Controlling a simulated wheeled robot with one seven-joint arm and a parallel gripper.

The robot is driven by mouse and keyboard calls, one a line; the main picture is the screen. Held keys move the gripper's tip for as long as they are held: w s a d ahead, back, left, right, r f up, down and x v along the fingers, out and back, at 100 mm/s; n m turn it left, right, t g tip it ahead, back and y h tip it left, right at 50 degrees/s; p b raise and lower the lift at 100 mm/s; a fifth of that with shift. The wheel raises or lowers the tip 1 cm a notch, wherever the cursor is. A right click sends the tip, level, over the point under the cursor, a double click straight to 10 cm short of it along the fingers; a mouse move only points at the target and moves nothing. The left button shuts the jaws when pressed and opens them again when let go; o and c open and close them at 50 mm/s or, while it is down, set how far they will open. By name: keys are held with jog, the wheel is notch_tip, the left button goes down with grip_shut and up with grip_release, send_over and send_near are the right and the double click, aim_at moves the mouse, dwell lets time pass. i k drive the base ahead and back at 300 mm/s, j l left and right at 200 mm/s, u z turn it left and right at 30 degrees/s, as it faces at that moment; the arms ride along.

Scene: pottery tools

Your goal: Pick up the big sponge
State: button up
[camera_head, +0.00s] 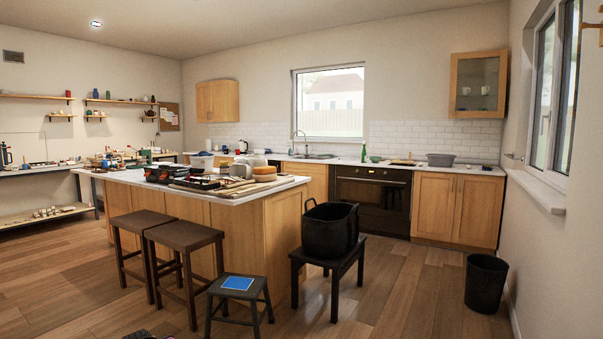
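I cannot pick out the big sponge for certain; at this distance the small items are hard to tell apart. A round tan-brown thing (264,174) lies near the right end of the island counter (240,199), among pottery tools and containers; I cannot tell whether it is a sponge. A flat blue thing (238,283) lies on a low dark stool (240,296) in front of the island; its material is unclear. My gripper is not clearly in view; only a small dark shape with some pink shows at the bottom edge.
Two brown stools (183,235) stand along the island's front. A black tub (330,229) sits on a dark stool (328,264) at its right end. A black bin (486,282) stands by the right wall. The floor (410,300) between tub and bin is clear.

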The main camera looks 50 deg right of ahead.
aim_at(265, 170)
jog(key=z, duration=1.35)
